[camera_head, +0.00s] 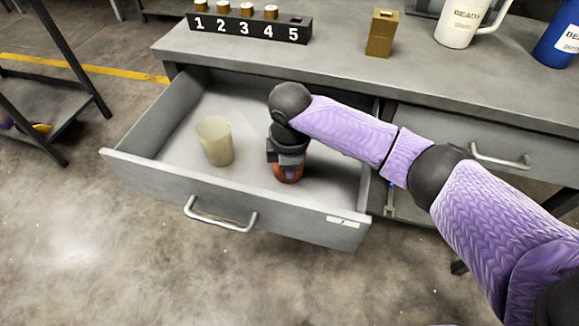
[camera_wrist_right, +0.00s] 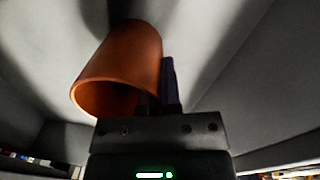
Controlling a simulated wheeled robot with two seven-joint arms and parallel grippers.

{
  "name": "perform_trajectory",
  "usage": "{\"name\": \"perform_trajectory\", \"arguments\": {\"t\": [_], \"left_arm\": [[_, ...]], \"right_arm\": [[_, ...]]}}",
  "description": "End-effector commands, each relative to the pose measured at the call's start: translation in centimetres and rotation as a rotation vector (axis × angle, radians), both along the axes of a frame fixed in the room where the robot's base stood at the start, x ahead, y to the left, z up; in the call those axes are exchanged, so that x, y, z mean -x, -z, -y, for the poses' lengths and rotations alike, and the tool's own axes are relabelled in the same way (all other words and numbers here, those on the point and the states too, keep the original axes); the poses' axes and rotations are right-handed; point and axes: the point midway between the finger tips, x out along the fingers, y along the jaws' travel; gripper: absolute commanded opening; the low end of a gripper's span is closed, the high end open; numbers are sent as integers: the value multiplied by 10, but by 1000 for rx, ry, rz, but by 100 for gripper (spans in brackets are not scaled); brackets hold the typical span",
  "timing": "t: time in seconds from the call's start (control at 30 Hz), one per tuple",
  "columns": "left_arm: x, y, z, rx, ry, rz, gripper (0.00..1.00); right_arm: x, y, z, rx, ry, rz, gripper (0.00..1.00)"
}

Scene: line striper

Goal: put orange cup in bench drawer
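The orange cup (camera_head: 288,174) is inside the open bench drawer (camera_head: 165,205), right of centre, mostly hidden in the head view by my right gripper (camera_head: 287,158) above it. In the right wrist view the orange cup (camera_wrist_right: 118,68) shows its open rim towards the camera. The dark fingers of my right gripper (camera_wrist_right: 158,95) are close together at the cup's wall, one outside it and one apparently inside the rim. Whether the cup touches the drawer floor is hard to tell. My left gripper is not in view.
A beige cup (camera_head: 215,141) stands in the drawer, left of the orange cup. On the bench top (camera_head: 345,65) are a numbered block (camera_head: 250,28), a brass-coloured block (camera_head: 382,33), a white beads mug (camera_head: 460,22) and a blue container (camera_head: 560,38). The drawer's left back floor is free.

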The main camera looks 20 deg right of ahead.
Motion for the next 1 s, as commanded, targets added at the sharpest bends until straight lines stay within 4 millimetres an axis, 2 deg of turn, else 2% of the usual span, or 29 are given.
{"name": "perform_trajectory", "arguments": {"t": [0.1, 0.13, 0.27, 0.53, 0.63, 0.8, 0.9, 1.0], "left_arm": [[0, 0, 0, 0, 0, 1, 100], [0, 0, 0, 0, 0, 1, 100], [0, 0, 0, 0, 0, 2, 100], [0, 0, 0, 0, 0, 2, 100], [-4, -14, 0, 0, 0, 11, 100], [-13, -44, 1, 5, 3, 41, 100], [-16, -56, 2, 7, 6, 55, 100], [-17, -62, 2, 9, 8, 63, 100]], "right_arm": [[0, 3, 0, 0, 1, -1, 0], [0, 3, 0, 0, 0, -1, 10], [0, 2, 0, 0, 0, -1, 38], [0, -1, 0, -1, 0, 1, 39], [0, -24, -1, -1, 0, 6, 39], [3, -77, -2, -3, -1, 7, 39], [5, -100, -2, -2, 0, 5, 39], [6, -115, -2, -2, 0, 4, 39]]}}
